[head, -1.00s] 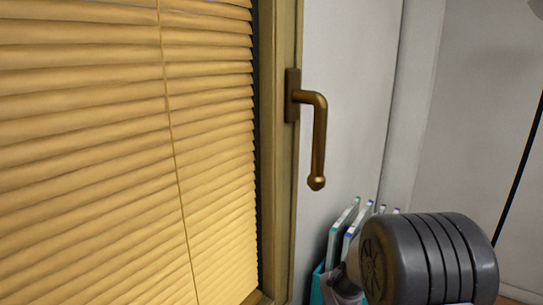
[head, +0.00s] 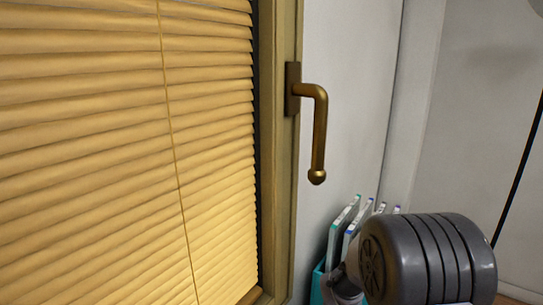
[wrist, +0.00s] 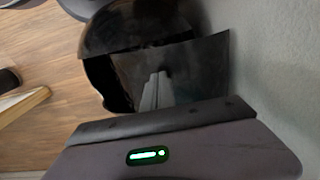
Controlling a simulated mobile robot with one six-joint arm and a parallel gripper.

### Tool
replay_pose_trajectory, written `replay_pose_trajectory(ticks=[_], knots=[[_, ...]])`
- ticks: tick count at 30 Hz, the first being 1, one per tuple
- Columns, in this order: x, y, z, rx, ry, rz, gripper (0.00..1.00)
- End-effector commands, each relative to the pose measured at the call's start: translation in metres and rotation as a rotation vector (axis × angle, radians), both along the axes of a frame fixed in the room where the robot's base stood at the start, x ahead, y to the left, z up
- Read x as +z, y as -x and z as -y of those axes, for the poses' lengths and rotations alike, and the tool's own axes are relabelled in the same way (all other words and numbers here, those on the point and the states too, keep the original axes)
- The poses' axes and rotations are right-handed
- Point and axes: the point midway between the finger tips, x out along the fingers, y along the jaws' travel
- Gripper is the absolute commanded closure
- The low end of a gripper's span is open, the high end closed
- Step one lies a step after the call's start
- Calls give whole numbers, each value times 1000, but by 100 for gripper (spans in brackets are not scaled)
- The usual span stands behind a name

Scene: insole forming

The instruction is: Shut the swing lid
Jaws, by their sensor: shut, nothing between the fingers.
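A glossy black bin (wrist: 103,72) with a rounded body shows in the upper middle of the wrist view. A flat black panel that looks like its swing lid (wrist: 208,66) stands out at an angle towards the wall, with a dark gap beside it, so it appears open. My gripper (wrist: 158,77) is in the wrist view, with its pale grey fingers shut and empty in front of the dark panel. I cannot tell whether the fingertips touch it. The bin and lid do not show in the head view.
A grey wall (wrist: 285,70) stands close on the right in the wrist view, with wood floor (wrist: 50,55) on the left. The head view shows a window with yellow blinds (head: 120,150), a bronze handle (head: 319,135) and folders (head: 345,222) behind my arm.

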Motion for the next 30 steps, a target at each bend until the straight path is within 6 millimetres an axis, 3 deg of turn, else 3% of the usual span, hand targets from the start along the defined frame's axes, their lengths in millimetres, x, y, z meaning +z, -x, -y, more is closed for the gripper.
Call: replay_pose_trajectory(ticks=[30], knots=[[-42, 0, 0, 0, 0, 0, 100]])
